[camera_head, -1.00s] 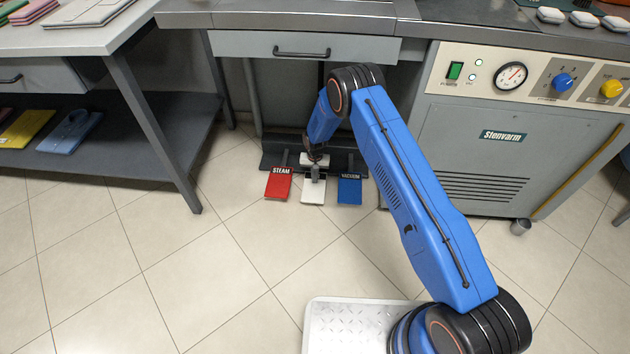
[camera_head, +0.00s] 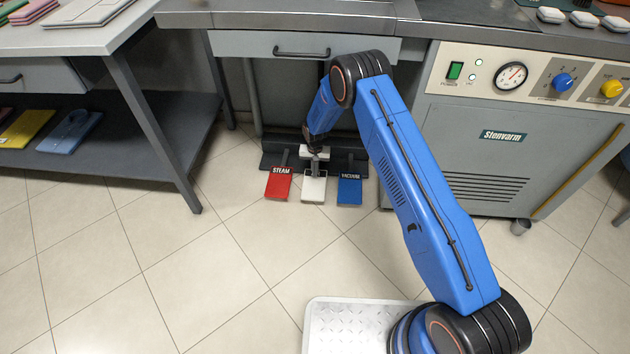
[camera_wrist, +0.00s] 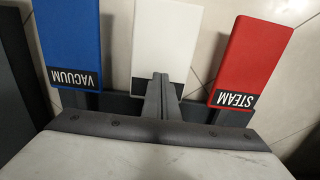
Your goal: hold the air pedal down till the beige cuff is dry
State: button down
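The white pedal (camera_head: 313,190) is the middle one of three on the floor under the table. Its label is hidden, so I cannot read whether it says air. It also shows in the wrist view (camera_wrist: 165,40). My gripper (camera_head: 315,170) points down over the rear end of the white pedal. In the wrist view its two fingers (camera_wrist: 160,82) are together with nothing between them, and their tips overlap the pedal's near end. I cannot tell whether they touch it. I cannot make out a beige cuff in either view.
The red STEAM pedal (camera_head: 278,186) and blue VACUUM pedal (camera_head: 349,190) stand close on either side. A drawer (camera_head: 300,46) hangs above. A grey Stenvarm cabinet (camera_head: 480,165) with gauge and knobs is at right, a shelved table (camera_head: 140,120) at left. The tiled floor in front is open.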

jog(key=shift+r, duration=2)
